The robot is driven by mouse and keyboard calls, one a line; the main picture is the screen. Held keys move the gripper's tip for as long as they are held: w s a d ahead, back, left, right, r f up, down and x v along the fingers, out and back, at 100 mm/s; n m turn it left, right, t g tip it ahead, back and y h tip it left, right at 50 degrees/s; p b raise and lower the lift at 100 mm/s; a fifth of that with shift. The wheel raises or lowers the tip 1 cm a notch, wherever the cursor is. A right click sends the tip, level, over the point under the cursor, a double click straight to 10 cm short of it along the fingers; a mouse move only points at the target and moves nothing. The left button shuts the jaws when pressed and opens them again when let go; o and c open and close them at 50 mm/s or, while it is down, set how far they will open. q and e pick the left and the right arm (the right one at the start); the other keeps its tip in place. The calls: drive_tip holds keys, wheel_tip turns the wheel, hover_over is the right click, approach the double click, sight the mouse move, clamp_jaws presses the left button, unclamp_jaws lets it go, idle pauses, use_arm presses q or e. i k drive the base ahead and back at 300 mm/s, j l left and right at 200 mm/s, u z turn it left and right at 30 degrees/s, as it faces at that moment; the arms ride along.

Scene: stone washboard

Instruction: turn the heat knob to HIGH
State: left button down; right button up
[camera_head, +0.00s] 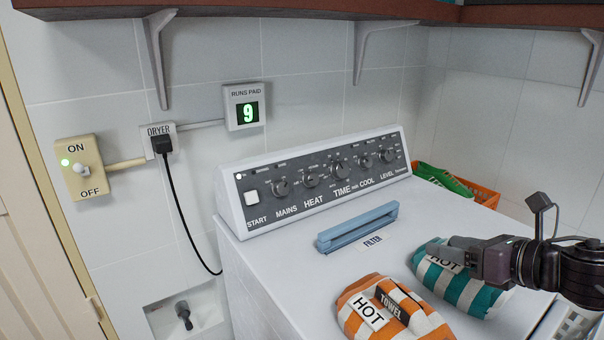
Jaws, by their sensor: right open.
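The heat knob (311,180) is a dark round knob on the dryer's grey control panel, above the label HEAT. Its pointer is too small to read. My right gripper (452,247) is open, at the lower right, over the teal-and-white striped mitt (484,297). It is well to the right of and nearer than the heat knob, not touching it. Whether it touches the mitt I cannot tell. My left gripper is not in view.
Other knobs flank the heat knob: mains (281,187) on the left, time (339,170) on the right. A blue filter handle (357,227) and an orange-striped mitt (367,318) are on the white dryer top. Brown shelving (300,10) overhangs the panel.

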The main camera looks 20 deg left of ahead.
sight(308, 179)
drive_tip(key=i+j, duration=0.15)
drive_tip(key=j, duration=0.2)
drive_tip(key=i+j, duration=0.15)
drive_tip(key=j, duration=0.2)
drive_tip(key=i+j, duration=0.15)
drive_tip(key=j, duration=0.15)
drive_tip(key=i+j, duration=0.15)
drive_tip(key=j, duration=0.2)
